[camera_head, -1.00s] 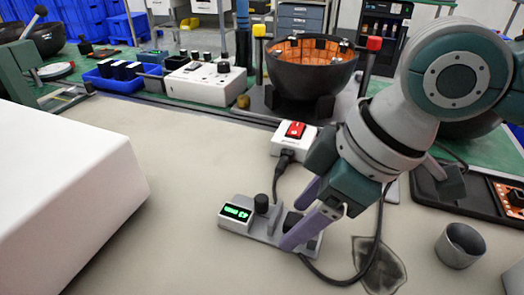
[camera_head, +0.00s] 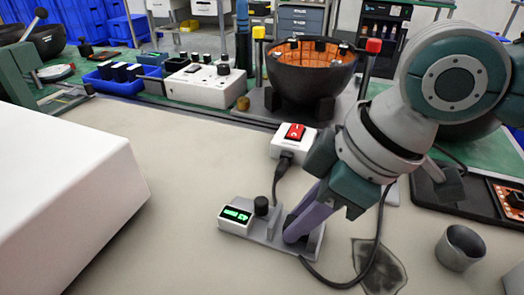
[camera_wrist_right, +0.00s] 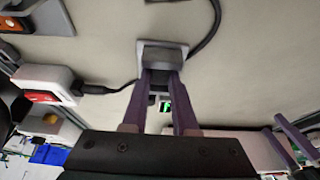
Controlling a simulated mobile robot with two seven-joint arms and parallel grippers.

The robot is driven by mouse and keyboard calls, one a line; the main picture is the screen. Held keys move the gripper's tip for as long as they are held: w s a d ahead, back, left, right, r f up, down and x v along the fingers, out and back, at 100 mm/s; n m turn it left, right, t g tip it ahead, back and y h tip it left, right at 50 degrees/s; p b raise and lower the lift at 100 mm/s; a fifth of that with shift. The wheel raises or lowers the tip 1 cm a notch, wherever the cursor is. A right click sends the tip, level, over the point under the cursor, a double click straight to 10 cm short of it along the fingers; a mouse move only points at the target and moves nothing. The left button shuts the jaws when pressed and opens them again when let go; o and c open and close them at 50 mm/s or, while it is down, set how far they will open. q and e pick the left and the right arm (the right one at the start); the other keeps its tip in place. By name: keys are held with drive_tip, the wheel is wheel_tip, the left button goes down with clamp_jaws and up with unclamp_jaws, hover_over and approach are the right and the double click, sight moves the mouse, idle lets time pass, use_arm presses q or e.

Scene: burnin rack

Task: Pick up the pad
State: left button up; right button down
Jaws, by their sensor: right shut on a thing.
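The small grey device (camera_head: 243,229) with a green-lit display and a black knob lies on the table in the head view. The pad, which I take to be the dark grey block on its right end, is mostly hidden there by my fingers. It shows in the right wrist view (camera_wrist_right: 160,58), between the purple fingertips. My right gripper (camera_head: 297,232) reaches down from the upper right and is shut on this block, low at the device. My left gripper is outside the head view; two separated purple fingers at the lower right of the right wrist view (camera_wrist_right: 303,158) look like its open jaws.
A white switch box (camera_head: 291,142) with a red rocker stands behind the device; its black cable loops nearby. A metal cup (camera_head: 460,247) and a dark patch (camera_head: 380,266) are at right. A large white box (camera_head: 65,200) fills the left. Table between is clear.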

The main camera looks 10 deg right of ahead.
drive_tip(key=shift+r, duration=0.1)
use_arm(q)
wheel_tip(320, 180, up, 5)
drive_tip(key=p, duration=0.4)
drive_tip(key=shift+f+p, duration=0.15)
drive_tip(key=shift+p, duration=0.2)
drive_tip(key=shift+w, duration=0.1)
use_arm(e)
wheel_tip(320, 180, up, 20)
